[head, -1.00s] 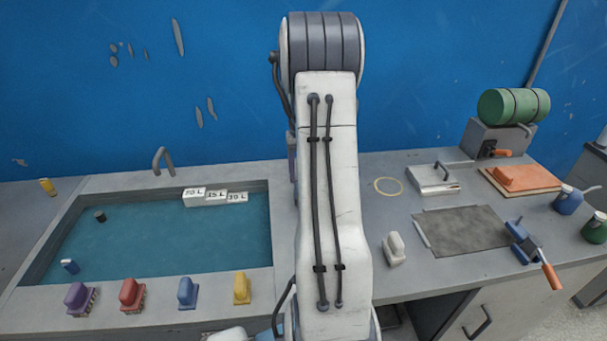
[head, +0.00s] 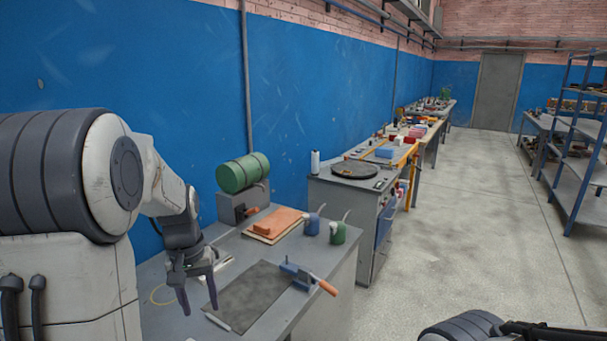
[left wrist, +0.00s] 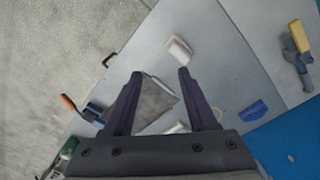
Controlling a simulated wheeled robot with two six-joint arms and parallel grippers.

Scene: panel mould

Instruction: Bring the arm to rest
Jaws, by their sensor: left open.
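My left arm comes in from the left in the head view, with its dark gripper (head: 199,308) hanging fingers-down over the grey workbench (head: 158,274). The gripper is open and holds nothing that I can see. In the left wrist view the two fingers (left wrist: 160,73) stand apart, with the bench and part of the dark grey mat (left wrist: 157,103) showing between them. The mat (head: 252,298) also shows in the head view, just right of the fingers. How high the fingertips are above the bench is hard to tell. My right gripper is not in view.
A blue clamp (head: 293,274) with an orange handle sits at the mat's edge. Behind are an orange block (head: 273,222), a blue can (head: 311,225), a green can (head: 338,233) and a green cylinder (head: 243,172). A white block (left wrist: 178,48) lies near the fingertips. Open floor (head: 450,220) is right.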

